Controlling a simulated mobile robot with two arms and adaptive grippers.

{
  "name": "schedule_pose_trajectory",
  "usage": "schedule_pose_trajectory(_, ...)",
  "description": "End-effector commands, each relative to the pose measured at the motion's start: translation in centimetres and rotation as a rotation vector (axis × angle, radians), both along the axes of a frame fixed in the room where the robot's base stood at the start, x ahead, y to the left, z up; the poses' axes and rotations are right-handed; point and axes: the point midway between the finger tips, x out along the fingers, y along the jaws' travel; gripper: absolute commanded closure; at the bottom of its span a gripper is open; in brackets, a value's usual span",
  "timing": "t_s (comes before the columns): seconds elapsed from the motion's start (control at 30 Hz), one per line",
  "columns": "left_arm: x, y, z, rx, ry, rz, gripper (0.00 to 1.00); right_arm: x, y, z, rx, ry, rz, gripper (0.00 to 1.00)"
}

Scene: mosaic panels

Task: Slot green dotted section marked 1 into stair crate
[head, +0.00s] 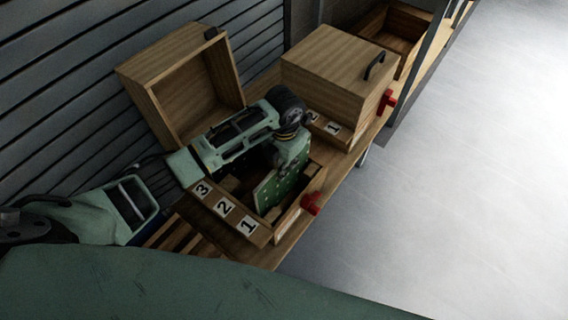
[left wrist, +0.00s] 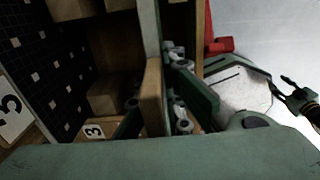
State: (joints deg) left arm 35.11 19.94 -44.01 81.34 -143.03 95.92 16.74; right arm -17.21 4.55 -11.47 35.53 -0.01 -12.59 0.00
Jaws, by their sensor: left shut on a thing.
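The green dotted section (head: 272,192) stands roughly upright in the open stair crate (head: 313,187), at the end by the card marked 1 (head: 248,226). My left gripper (head: 283,163) reaches over the crate and is shut on the section's upper part. A dark gripper-like part, probably my right gripper (left wrist: 300,100), shows at the right edge there.
Cards marked 3 (head: 202,190) and 2 (head: 225,207) line the crate's front. Its lid (head: 180,80) stands open behind. A closed crate (head: 335,70) is to the right. A red knob (head: 311,203) sticks out. A black panel with white squares (left wrist: 50,70) stands left in the wrist view.

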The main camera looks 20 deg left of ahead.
Motion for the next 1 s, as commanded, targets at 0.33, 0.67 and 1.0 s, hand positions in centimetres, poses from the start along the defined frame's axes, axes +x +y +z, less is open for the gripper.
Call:
schedule_pose_trajectory(0.33,0.2,0.0,-2.3,-0.001,-0.004,0.000,1.00,0.0,0.0,-2.0,0.000,0.000,0.000,0.60)
schedule_pose_trajectory(0.67,0.2,0.0,-3.3,-0.002,-0.005,-0.001,1.00,0.0,0.0,-2.7,0.000,0.001,0.000,0.60)
schedule_pose_trajectory(1.0,0.1,0.0,-3.2,-0.001,-0.004,0.000,0.83,0.0,0.0,-2.6,0.000,0.001,0.000,0.60)
